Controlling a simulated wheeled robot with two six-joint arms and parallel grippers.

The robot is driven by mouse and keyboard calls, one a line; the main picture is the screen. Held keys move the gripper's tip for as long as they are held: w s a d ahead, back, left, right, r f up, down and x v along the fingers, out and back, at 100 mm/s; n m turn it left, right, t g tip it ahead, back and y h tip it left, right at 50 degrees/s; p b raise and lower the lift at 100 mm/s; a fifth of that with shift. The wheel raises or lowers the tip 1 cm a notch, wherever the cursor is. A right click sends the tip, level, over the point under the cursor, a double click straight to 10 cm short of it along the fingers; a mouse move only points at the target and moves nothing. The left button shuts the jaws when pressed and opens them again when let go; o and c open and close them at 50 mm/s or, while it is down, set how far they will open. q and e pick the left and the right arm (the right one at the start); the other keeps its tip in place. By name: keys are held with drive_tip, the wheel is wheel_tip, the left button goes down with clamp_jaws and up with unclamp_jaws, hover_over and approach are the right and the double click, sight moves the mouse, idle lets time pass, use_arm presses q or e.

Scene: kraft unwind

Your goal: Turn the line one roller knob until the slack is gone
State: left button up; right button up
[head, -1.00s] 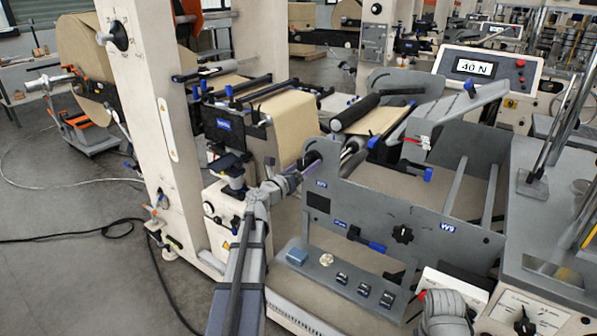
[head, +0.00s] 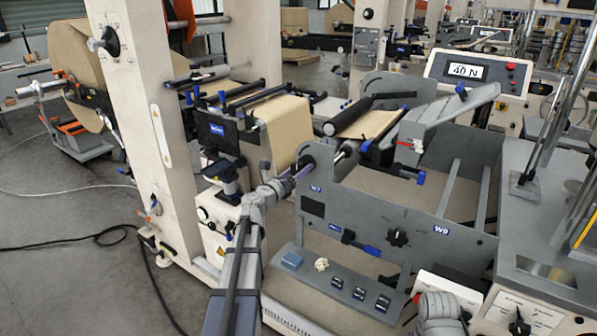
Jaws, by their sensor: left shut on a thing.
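My left arm reaches in from the bottom, and my left gripper (head: 291,173) is shut on the dark roller knob (head: 306,163) at the end of a roller, by the upper left corner of the grey side plate marked W7. The fingers hide part of the knob. The tan kraft web (head: 283,128) comes over the rollers and hangs down in a curved sheet just behind the gripper. Its lower end is hidden, so I cannot tell how much slack is in it. The display (head: 466,71) reads 40 N. My right gripper does not show; only a grey part of my right arm is at the bottom right.
The grey side plate (head: 370,215) carries a black star knob (head: 398,237) and a blue-and-black handle (head: 361,242). A beige column (head: 148,110) stands left of my arm.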

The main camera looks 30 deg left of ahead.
use_arm(q)
drive_tip(key=c, duration=0.3)
drive_tip(key=m, duration=0.5)
drive_tip(key=shift+c, duration=0.2)
drive_tip(key=shift+m, duration=0.8)
drive_tip(key=m, duration=0.3)
drive_tip(key=o, duration=1.3)
